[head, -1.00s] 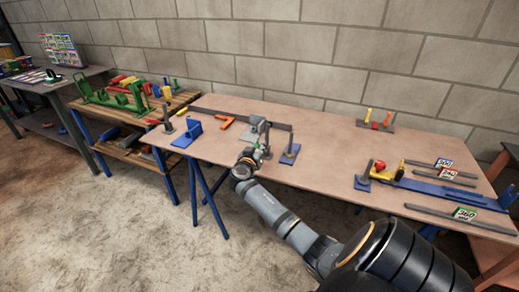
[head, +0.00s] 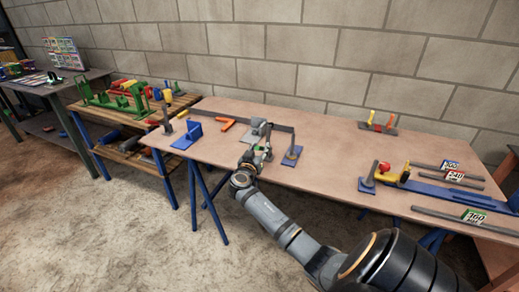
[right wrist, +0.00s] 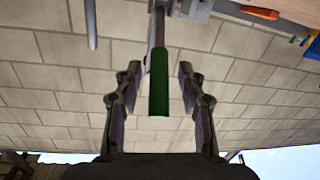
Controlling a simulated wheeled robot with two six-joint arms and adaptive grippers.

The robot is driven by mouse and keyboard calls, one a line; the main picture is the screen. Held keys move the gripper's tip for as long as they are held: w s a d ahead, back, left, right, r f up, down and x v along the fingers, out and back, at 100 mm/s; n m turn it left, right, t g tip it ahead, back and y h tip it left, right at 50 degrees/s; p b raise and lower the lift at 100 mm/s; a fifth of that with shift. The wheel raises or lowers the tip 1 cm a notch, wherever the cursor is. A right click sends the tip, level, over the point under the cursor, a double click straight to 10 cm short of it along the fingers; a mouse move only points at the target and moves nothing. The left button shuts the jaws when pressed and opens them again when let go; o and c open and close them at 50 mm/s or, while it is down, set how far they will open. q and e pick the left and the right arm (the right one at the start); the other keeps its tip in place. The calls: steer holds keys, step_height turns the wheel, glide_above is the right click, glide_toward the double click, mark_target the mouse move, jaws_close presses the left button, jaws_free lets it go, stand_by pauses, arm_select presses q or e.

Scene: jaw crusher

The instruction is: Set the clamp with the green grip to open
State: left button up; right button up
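The clamp with the green grip stands near the front edge of the bench, beside a grey block (head: 257,127). Its green grip (right wrist: 159,85) shows in the right wrist view as an upright cylinder on a grey lever (right wrist: 159,30). My right gripper (right wrist: 159,72) is open, with one finger on each side of the grip and a visible gap on both sides. In the head view my right gripper (head: 251,160) is at the bench's front edge and hides much of the clamp. My left gripper is not in view.
A long dark bar (head: 240,121) lies behind the clamp. A blue base with a post (head: 291,155) stands right of it, a blue bracket (head: 186,137) left. A red-knobbed device (head: 384,168) sits further right. The bench middle (head: 335,145) is clear.

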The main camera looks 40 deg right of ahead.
steer(key=v, duration=1.2)
stand_by(0.3)
